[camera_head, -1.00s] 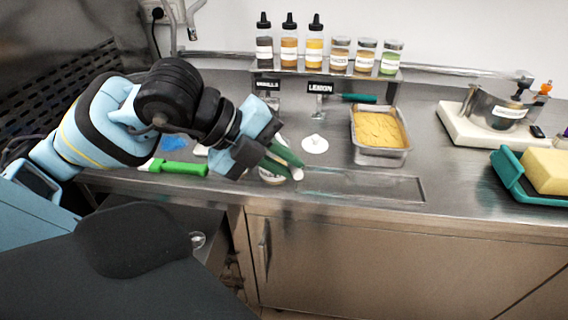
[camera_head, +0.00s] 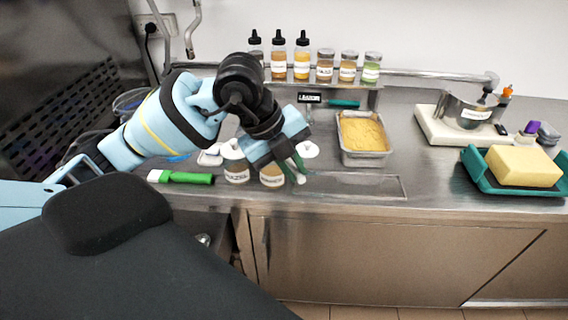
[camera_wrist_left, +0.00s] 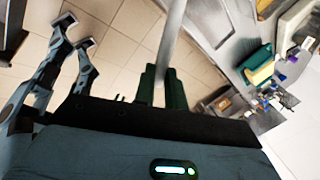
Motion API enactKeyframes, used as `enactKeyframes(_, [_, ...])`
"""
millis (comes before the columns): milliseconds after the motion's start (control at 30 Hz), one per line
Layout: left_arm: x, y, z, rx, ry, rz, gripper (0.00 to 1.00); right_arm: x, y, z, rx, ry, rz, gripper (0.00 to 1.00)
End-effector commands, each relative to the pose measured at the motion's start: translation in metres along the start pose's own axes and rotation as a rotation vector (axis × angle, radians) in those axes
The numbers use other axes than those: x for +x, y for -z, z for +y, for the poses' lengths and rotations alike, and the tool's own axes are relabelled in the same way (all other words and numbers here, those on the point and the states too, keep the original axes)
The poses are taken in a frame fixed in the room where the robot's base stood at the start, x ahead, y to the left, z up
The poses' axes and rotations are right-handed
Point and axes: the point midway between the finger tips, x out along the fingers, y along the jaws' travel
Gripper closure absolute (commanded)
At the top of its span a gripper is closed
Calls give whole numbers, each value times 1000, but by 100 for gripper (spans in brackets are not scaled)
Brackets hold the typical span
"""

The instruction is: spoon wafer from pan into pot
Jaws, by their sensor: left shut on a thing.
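My left gripper (camera_head: 297,171) is above the counter, left of the pan. In the left wrist view, its green fingers (camera_wrist_left: 163,88) are shut on a long grey shaft, which looks like the spoon (camera_wrist_left: 173,35); its far end is out of frame. The metal pan (camera_head: 365,158) stands on the counter and holds a yellow-tan mass (camera_head: 362,132), which may be the wafer. The metal pot (camera_head: 462,112) with a white label stands on a white scale (camera_head: 436,127) at the right. My right gripper is not in view.
Labelled jars (camera_head: 236,172) stand beside and behind the gripper. A green-handled tool (camera_head: 186,178) lies left. Bottles and jars line the back shelf (camera_head: 345,86). A teal tray (camera_head: 487,181) with a yellow block (camera_head: 523,166) sits front right. A recessed plate (camera_head: 350,186) lies in front of the pan.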

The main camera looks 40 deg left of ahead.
Motion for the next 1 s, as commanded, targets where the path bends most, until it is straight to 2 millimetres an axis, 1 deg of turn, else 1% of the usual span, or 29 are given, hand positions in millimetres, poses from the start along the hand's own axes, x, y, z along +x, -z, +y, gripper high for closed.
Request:
enactKeyframes(33, [-6, 2, -4, 1, -12, -4, 100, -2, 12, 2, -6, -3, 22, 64])
enactKeyframes(200, [-6, 1, -8, -11, -96, -4, 100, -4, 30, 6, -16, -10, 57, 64])
enactKeyframes(400, [-5, 2, -14, -25, -219, -5, 100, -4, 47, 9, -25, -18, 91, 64])
enactKeyframes(633, [3, 1, -22, -55, -439, 0, 100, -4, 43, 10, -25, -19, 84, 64])
enactKeyframes(800, [-11, 2, -26, -55, -430, -1, 100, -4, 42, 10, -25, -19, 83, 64])
enactKeyframes(1000, [-18, 2, -29, -56, -429, -1, 100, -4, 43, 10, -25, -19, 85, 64])
